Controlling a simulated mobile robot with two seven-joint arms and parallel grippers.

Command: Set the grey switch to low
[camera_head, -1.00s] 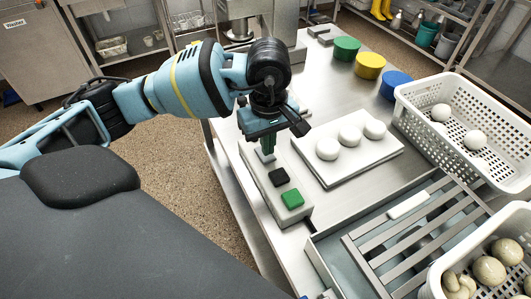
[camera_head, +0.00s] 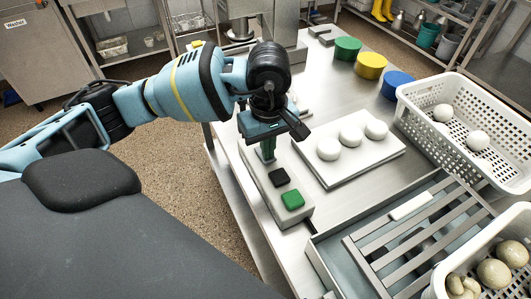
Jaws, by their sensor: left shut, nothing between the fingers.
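A light grey control box (camera_head: 294,217) lies along the left edge of the steel table. It carries a green switch (camera_head: 292,200) at its near end and a black switch (camera_head: 279,178) behind that. My left gripper (camera_head: 268,158) points down over the box just behind the black switch, with its fingers shut and empty. The grey switch is hidden at or under these fingertips, so I cannot tell its setting or whether the fingers touch it. My right gripper is not in view.
A white board (camera_head: 343,175) with white dough balls lies right of the box. Green (camera_head: 347,48), yellow (camera_head: 371,66) and blue (camera_head: 396,84) round containers stand behind. A perforated white basket (camera_head: 468,121) and a slatted rack (camera_head: 420,235) are at the right.

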